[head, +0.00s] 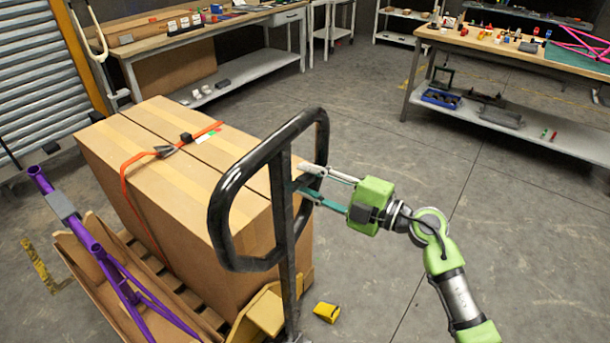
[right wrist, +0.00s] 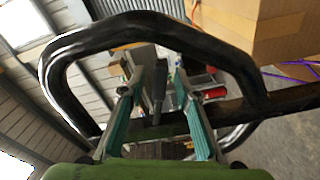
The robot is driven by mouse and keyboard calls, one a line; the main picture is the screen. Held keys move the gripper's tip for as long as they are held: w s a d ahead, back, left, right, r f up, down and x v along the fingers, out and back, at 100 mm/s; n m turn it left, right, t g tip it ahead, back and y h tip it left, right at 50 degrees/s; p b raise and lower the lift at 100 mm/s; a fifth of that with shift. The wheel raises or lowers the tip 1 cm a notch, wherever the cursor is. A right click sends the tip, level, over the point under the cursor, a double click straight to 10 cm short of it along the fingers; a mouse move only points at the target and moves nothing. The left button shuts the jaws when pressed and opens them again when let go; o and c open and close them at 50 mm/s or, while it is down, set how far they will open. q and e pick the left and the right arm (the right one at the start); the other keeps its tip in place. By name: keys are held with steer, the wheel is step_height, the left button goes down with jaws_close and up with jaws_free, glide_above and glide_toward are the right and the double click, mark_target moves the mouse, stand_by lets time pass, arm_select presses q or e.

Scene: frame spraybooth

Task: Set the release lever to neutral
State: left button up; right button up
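A pallet jack's black loop handle (head: 222,190) stands upright in front of a big carton, on a dark post (head: 286,235). My right gripper (head: 305,180) reaches in from the right, its two fingers apart, with the tips at the right side of the loop. In the right wrist view the loop (right wrist: 145,22) arches around the fingers (right wrist: 156,82). A narrow dark grey upright piece shows between them; I cannot tell whether it is the release lever or whether a finger touches it. The lever's setting cannot be made out. My left gripper is out of view.
The strapped carton (head: 110,150) sits on a wooden pallet beside a purple frame (head: 95,250). A yellow block (head: 326,312) lies on the floor near the jack. Workbenches stand at the back left (head: 160,42) and right (head: 450,36). Floor between them is mostly clear.

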steer(key=shift+w+a, duration=0.3)
steer(key=shift+a, duration=0.2)
